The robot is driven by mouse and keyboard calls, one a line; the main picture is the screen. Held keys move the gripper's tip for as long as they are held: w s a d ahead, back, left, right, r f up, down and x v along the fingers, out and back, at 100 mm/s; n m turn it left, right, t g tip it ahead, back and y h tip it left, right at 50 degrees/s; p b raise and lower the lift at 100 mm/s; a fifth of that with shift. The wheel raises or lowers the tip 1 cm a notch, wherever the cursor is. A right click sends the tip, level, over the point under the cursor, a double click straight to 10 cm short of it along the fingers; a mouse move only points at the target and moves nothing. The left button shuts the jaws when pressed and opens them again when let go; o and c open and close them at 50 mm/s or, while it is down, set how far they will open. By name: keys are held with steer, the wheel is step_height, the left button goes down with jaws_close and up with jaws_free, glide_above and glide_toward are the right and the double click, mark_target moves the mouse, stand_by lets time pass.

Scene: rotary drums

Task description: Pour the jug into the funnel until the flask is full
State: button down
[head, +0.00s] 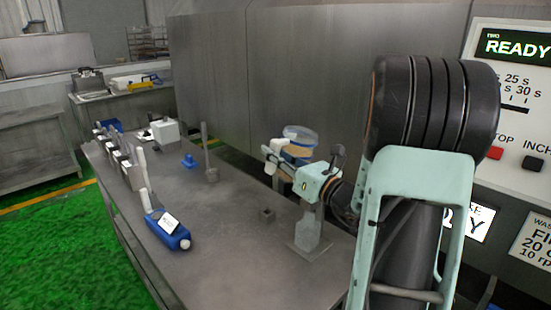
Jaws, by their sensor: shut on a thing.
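My gripper (284,166) is at the end of my pale green arm, above the far right part of the steel table, pointing left. It is shut on a small white object (277,146), perhaps the jug, mostly hidden by the jaws. A clear tub (299,142) with a blue rim and tan contents shows just behind the gripper; I cannot tell whether they touch. A small blue piece (189,161), perhaps the funnel, stands on the table left of the gripper. I cannot make out the flask for certain.
The steel table (225,225) has clear room in its middle. A blue bottle (168,229) with a white label lies near its left edge. A control panel (520,120) is at right.

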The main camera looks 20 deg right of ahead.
mark_target(279, 141)
step_height(279, 141, up, 3)
steer(key=m+t, duration=0.1)
steer(key=m, duration=0.1)
steer(key=m+t, duration=0.1)
steer(key=m, duration=0.1)
steer(key=shift+a+f+t+h, duration=0.1)
steer(key=shift+f+t+h, duration=0.05)
steer(key=shift+t+h, duration=0.2)
steer(key=shift+m+t+b, duration=0.35)
steer(key=shift+m+b, duration=0.05)
steer(key=shift+m, duration=0.3)
steer(key=shift+s+d+r+m+t+h, duration=0.1)
steer(key=shift+d+r+m+t+h, duration=0.2)
steer(key=shift+m+h, duration=0.2)
steer(key=shift+d+r+m+t+h, duration=0.1)
steer(key=shift+r+m+t+h, duration=0.1)
steer(key=shift+m+t+h, duration=0.3)
steer(key=shift+s+d+r+m+h+p, duration=0.1)
steer(key=shift+d+m+h+p, duration=0.1)
steer(key=shift+m+p, duration=0.3)
steer(key=shift+s+d+m+h+p, duration=0.15)
steer(key=shift+m+p, duration=0.25)
steer(key=shift+m, duration=0.2)
stand_by(4.3)
